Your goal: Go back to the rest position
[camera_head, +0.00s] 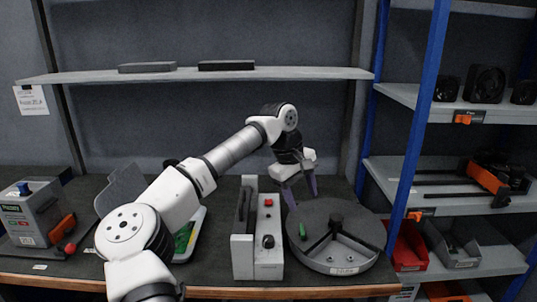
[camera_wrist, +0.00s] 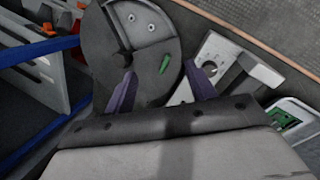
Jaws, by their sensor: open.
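My gripper (camera_head: 300,190) is open, its two purple fingers apart and pointing down. In the head view it is above the left rear edge of the round dark grey tray (camera_head: 360,262). In the wrist view my gripper (camera_wrist: 162,88) has nothing between its fingertips except a view of the tray (camera_wrist: 98,50) below. A small green capacitor (camera_head: 302,231) lies on the tray; it also shows in the wrist view (camera_wrist: 166,64), between the fingers in the picture but apparently below them. I see no contact.
A grey-white box with a red button and black knob (camera_head: 268,240) stands left of the tray. A green board device (camera_head: 187,238) is partly behind my arm. A blue-posted rack (camera_head: 412,130) with bins stands right. A shelf (camera_head: 200,75) spans above the bench.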

